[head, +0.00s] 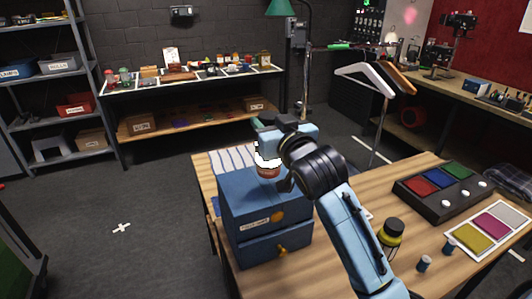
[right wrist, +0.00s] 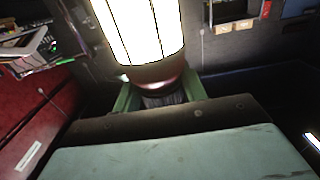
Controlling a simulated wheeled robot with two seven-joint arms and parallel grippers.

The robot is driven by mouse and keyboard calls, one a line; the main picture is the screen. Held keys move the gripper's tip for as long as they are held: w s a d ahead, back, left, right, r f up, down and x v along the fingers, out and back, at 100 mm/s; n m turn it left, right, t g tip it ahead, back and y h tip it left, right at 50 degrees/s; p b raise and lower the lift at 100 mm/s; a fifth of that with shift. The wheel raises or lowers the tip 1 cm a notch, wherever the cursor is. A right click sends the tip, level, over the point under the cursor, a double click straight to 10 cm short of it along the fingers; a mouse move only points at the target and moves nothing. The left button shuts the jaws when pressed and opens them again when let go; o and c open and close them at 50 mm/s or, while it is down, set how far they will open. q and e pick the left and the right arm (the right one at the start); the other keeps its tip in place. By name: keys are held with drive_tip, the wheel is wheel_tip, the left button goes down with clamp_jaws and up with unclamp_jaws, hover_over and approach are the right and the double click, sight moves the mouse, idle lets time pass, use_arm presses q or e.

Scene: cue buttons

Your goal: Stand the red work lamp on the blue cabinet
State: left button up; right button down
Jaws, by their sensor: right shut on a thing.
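The red work lamp (head: 268,171) has a bright white glowing part and a red part, and shows at the rear of the blue cabinet's top in the head view. In the right wrist view the lamp (right wrist: 155,73) fills the upper middle, its red collar close to the green fingers. My right gripper (right wrist: 160,97) is shut on it; in the head view the gripper (head: 266,137) is partly hidden by my arm. The blue cabinet (head: 236,205) has two drawers with yellow knobs and stands on the wooden table. I cannot tell whether the lamp touches its top. My left gripper is out of view.
The wooden table (head: 345,208) also holds a dark button box (head: 440,187), a card with coloured patches (head: 487,228), a yellow-and-black object (head: 391,233) and small blue cylinders (head: 424,263). A striped cloth (head: 232,159) lies behind the cabinet. A hanger stand (head: 372,150) is behind the table.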

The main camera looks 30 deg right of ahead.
drive_tip(key=shift+s+f, duration=0.1)
drive_tip(key=shift+f, duration=0.5)
wheel_tip(320, 180, down, 3)
drive_tip(key=shift+f, duration=0.1)
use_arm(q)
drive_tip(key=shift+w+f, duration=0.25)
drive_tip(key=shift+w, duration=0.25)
use_arm(e)
drive_tip(key=shift+f, duration=0.45)
use_arm(q)
drive_tip(key=shift+b, duration=0.3)
use_arm(e)
drive_tip(key=c, duration=0.8)
unclamp_jaws()
drive_tip(key=shift+f, duration=0.15)
